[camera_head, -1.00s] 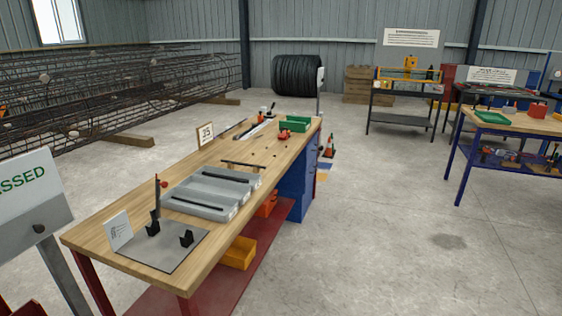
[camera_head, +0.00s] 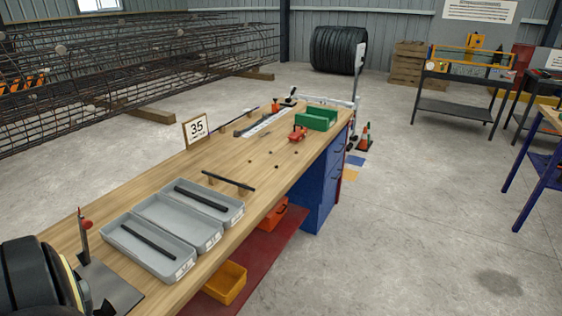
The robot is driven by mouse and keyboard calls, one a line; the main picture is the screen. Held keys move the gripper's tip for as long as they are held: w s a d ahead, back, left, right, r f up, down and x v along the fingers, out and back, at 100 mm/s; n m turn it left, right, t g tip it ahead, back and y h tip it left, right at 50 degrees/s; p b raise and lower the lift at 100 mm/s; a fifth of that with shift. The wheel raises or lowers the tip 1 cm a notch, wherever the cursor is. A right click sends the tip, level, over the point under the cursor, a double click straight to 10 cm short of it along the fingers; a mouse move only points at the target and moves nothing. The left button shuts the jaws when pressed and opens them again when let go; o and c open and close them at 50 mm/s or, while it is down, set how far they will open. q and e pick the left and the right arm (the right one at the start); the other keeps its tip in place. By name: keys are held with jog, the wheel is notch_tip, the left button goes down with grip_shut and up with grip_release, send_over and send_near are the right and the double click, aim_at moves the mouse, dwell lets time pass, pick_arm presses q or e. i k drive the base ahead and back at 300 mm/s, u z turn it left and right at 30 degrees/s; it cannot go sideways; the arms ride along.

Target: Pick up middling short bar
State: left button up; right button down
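Three short dark bars are on the wooden workbench (camera_head: 262,160). One bar (camera_head: 150,240) lies in the near grey tray (camera_head: 128,254). Another bar (camera_head: 202,200) lies in the far grey tray (camera_head: 226,215). The third bar (camera_head: 228,181) rests on the bench top just beyond the trays, seemingly raised on small supports. The middle grey tray (camera_head: 180,222) looks empty. I cannot tell for certain from the lengths which bar is the middling one. Neither gripper is in view; a dark rounded part with a yellow ring at the lower left seems to be my own arm.
A plate with a red-tipped upright (camera_head: 84,236) stands at the near bench end. A "35" sign (camera_head: 196,130), red clamp (camera_head: 298,134) and green bin (camera_head: 317,118) stand farther along.

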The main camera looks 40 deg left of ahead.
aim_at(244, 186)
jog(key=u, duration=0.55)
jog(key=i, duration=1.25)
jog(key=u, duration=1.55)
jog(key=i, duration=0.3)
jog(key=u, duration=0.35)
